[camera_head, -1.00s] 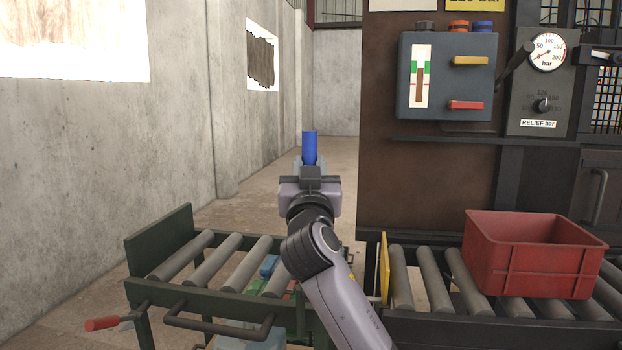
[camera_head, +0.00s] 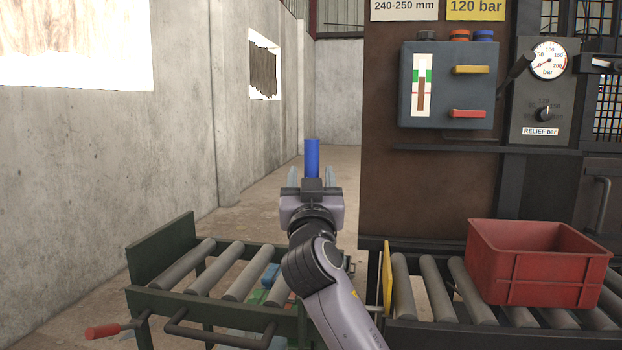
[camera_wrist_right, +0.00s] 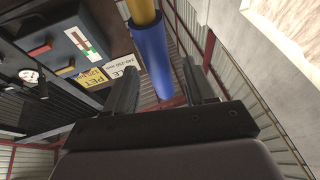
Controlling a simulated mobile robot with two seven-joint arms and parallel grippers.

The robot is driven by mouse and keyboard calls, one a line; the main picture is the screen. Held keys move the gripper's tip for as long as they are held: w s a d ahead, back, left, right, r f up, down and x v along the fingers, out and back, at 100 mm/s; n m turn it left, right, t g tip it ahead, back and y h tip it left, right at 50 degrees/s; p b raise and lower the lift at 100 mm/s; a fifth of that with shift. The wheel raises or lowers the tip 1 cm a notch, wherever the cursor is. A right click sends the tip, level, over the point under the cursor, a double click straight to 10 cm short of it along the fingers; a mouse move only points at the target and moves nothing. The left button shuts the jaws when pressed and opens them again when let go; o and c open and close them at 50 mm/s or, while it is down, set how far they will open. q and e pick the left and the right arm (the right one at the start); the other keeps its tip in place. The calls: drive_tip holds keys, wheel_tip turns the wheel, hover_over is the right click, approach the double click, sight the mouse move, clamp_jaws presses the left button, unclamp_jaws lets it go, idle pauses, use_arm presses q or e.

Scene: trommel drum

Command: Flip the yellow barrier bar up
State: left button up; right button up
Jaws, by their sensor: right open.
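The yellow barrier bar (camera_wrist_right: 142,12) shows in the right wrist view as a yellow rod with a blue sleeve (camera_wrist_right: 152,62) on its end. In the head view only the blue sleeve (camera_head: 312,158) shows, standing upright above my right gripper; its yellow part is hidden. My right gripper (camera_head: 310,178) is open, with its fingers spread on either side of the sleeve in the head view. In the wrist view the sleeve lies between the two fingers (camera_wrist_right: 160,85), with gaps beside it. My left gripper is not in view.
A short roller conveyor (camera_head: 208,282) stands at the lower left, with a red-handled lever (camera_head: 103,331). A red crate (camera_head: 535,265) sits on the right conveyor beside a yellow plate (camera_head: 386,272). A control box (camera_head: 448,85) hangs on the brown machine. The floor behind the gripper is clear.

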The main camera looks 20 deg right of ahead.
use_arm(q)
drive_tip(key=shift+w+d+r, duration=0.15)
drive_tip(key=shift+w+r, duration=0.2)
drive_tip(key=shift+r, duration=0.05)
use_arm(e)
drive_tip(key=v, duration=0.6)
drive_tip(key=shift+s+f, duration=0.2)
drive_tip(key=shift+a, duration=0.1)
